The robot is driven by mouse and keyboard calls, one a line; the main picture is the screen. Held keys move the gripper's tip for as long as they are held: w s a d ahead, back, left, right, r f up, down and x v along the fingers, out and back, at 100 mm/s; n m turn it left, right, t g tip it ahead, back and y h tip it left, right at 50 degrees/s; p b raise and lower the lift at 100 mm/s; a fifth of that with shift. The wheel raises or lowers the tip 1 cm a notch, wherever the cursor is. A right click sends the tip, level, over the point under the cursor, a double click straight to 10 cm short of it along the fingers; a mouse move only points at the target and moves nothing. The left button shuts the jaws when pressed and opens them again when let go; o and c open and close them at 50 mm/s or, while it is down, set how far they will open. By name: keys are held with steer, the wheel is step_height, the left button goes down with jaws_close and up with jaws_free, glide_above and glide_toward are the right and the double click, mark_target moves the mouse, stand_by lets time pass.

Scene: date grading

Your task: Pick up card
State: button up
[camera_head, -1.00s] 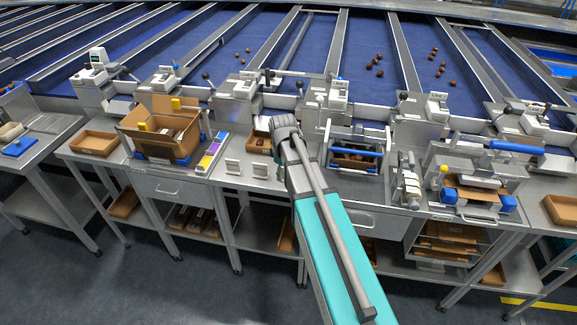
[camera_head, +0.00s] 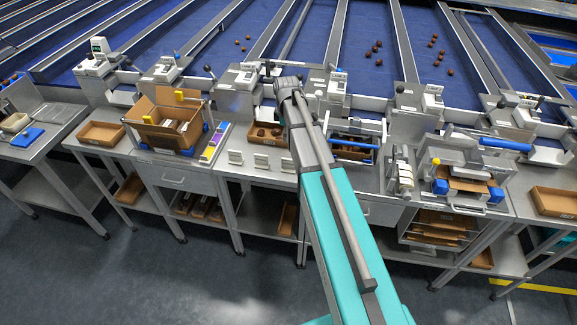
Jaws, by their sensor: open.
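I cannot tell which is the task's card. A strip of purple, white and yellow pieces (camera_head: 214,144) lies left of them. My arm reaches up from the bottom right, and its far end is above and behind the white pieces in the picture. My gripper's fingers are not visible; the arm's end hides that area.
A cardboard box (camera_head: 151,113) stands left of the strip. A shallow tray with dark dates (camera_head: 253,139) is behind the white pieces. An empty tray (camera_head: 82,134) sits farther left. A blue-handled device (camera_head: 437,187) is at right. Blue conveyor lanes (camera_head: 352,40) run behind.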

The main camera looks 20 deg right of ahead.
mark_target(289, 159)
steer(key=shift+f, duration=0.15)
step_height(289, 159, down, 8)
steer(key=b, duration=0.8)
steer(key=shift+f, duration=0.2)
steer(key=shift+b, duration=0.3)
steer(key=f+b, duration=0.3)
steer(key=shift+d+f, duration=0.25)
steer(key=shift+d, duration=0.05)
steer(key=shift+f+b, duration=0.85)
steer(key=shift+b, duration=0.2)
steer(key=shift+c, duration=0.3)
jaws_close()
